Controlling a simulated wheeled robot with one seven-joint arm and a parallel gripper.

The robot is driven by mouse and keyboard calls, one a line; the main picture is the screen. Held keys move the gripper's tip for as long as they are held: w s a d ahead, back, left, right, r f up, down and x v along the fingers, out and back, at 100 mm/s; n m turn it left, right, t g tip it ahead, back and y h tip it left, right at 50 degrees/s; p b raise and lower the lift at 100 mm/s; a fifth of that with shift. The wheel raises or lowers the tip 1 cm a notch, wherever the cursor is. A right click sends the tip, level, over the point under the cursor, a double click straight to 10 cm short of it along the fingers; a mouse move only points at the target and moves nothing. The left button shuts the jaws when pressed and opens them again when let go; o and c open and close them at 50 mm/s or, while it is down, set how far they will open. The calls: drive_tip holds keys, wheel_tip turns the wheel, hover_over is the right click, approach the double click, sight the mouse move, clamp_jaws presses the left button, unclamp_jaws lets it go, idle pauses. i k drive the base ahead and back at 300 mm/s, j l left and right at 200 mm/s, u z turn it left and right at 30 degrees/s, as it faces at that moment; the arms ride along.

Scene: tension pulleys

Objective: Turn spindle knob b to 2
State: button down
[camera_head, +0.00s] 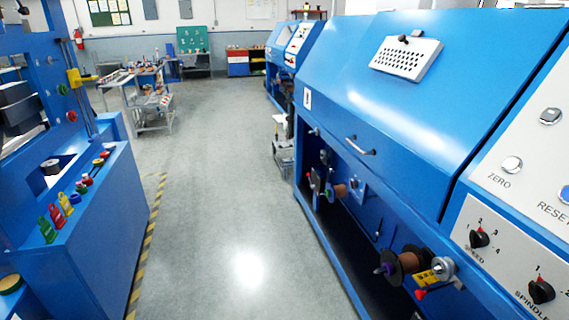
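No letter b is readable, so I cannot tell from the label whether this is knob b. My gripper is not in view.
A black speed knob (479,239) is up and left of the spindle knob. Zero (511,165) and reset (565,194) buttons are above. A spool (408,262) and a yellow tag (427,277) stick out from the blue machine (400,110). The grey aisle floor (225,200) is clear.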

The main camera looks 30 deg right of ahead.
sight(542, 292)
drive_tip(key=k+z, duration=0.1)
drive_tip(key=z, duration=0.65)
drive_tip(key=i+z, duration=0.1)
drive_tip(key=z, duration=0.5)
